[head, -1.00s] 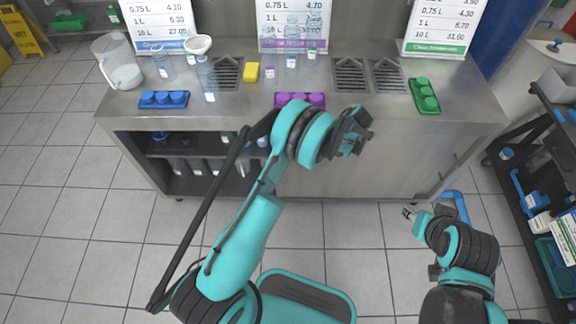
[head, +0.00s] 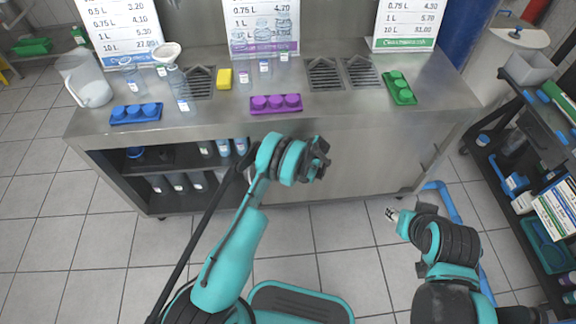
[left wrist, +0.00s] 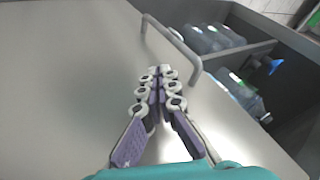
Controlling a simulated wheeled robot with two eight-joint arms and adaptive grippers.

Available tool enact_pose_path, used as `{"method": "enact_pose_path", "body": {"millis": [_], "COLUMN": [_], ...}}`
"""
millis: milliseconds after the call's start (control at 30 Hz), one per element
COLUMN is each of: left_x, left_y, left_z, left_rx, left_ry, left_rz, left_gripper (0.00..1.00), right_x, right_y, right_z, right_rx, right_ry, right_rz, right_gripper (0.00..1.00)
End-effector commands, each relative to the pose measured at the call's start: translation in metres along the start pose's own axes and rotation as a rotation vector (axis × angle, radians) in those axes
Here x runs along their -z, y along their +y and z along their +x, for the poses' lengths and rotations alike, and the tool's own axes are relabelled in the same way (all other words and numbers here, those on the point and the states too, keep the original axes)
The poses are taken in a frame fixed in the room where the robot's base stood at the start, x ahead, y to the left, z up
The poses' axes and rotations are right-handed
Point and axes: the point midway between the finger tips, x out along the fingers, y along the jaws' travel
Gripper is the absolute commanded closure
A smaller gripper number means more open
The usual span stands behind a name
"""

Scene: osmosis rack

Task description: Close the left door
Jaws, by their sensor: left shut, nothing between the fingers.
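The steel cabinet (head: 380,150) stands ahead; its left section is open and shows dark shelves. A smooth grey door panel (left wrist: 70,70) with a bar handle (left wrist: 172,42) fills the left and middle of the left wrist view, with the open compartment to its right. I take this panel for the left door; in the head view my arm partly hides this area. My left gripper (head: 320,160) is in front of the cabinet, right of the opening. Its fingers (left wrist: 160,75) are shut and empty beside the handle; contact is unclear. My right gripper (head: 390,214) hangs low at the right, away from the cabinet.
Bottles (left wrist: 215,40) stand inside the compartment. The countertop (head: 220,115) holds a pitcher (head: 85,80), blue (head: 136,113), purple (head: 275,104) and green (head: 400,87) trays, and a yellow sponge (head: 224,79). A dark cart (head: 530,130) stands at the right. Tiled floor is clear at left.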

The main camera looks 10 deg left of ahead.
Motion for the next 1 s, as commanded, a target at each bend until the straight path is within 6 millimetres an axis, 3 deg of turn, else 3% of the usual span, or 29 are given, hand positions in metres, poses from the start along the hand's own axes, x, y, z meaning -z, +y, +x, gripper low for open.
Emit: {"method": "enact_pose_path", "body": {"millis": [233, 767, 1000], "left_x": [0.0, 0.002, 0.013], "left_y": [-0.026, -0.032, -0.06], "left_z": [0.012, 0.015, 0.035], "left_rx": [0.002, 0.001, 0.004], "left_ry": [-0.001, -0.001, -0.003], "left_rz": [-0.001, -0.001, -0.005], "left_gripper": [1.0, 1.0, 1.0], "right_x": [-0.006, -0.006, -0.006], "right_y": [0.0, 0.0, 0.0], "right_z": [0.009, 0.009, 0.009], "right_rx": [0.0, 0.0, 0.0], "right_ry": [0.0, 0.0, 0.0], "right_rz": [0.0, 0.0, 0.0], "right_gripper": [0.6, 0.6, 0.6]}}
